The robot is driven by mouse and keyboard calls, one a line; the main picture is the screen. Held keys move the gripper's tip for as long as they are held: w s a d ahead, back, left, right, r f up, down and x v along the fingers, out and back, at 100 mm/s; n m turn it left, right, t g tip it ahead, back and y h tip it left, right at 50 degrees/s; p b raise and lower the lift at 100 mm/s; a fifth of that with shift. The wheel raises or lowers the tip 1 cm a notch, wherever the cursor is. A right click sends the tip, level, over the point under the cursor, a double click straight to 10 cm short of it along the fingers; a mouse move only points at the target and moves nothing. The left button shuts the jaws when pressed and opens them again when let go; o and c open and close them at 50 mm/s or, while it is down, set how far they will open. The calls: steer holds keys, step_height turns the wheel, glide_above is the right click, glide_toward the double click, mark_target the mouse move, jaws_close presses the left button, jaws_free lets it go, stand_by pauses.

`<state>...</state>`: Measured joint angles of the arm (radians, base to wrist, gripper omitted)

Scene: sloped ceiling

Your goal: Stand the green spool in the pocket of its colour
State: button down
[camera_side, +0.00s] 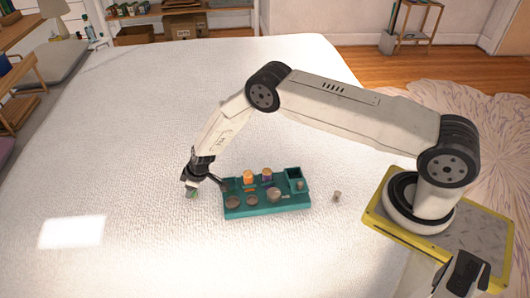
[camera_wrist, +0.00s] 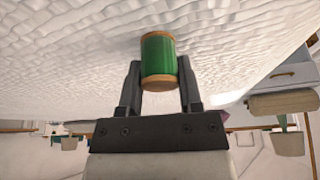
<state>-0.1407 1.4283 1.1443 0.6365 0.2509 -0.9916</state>
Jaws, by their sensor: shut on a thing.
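The green spool (camera_wrist: 158,55) has tan ends and sits between the two fingers of my gripper (camera_wrist: 158,85) in the wrist view. My gripper is shut on it. In the side view my gripper (camera_side: 191,186) is left of the teal tray (camera_side: 268,210), and the green spool (camera_side: 191,194) shows small at its tips, low over or on the white surface; I cannot tell which. The tray has several round pockets along its front. An orange spool (camera_side: 248,177) and a purple-and-orange spool (camera_side: 267,174) stand in its back row. Pocket colours are too small to tell.
A small grey-brown piece (camera_side: 336,196) lies on the white surface right of the tray. A square bin (camera_side: 294,175) forms the tray's back right corner. The white surface (camera_side: 130,130) is clear to the left and behind.

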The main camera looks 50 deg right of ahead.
steer(key=shift+r, duration=0.2)
steer(key=shift+r, duration=1.3)
steer(key=s+d+r, duration=0.2)
steer(key=s+r, duration=0.8)
steer(key=s, duration=0.3)
steer(key=shift+s, duration=0.35)
steer(key=shift+s+d, duration=0.1)
steer(key=shift+d, duration=0.1)
steer(key=s+d+r+n, duration=0.1)
steer(key=s+d+r, duration=0.3)
steer(key=s+d, duration=0.3)
steer(key=shift+s, duration=1)
steer(key=shift+w, duration=0.1)
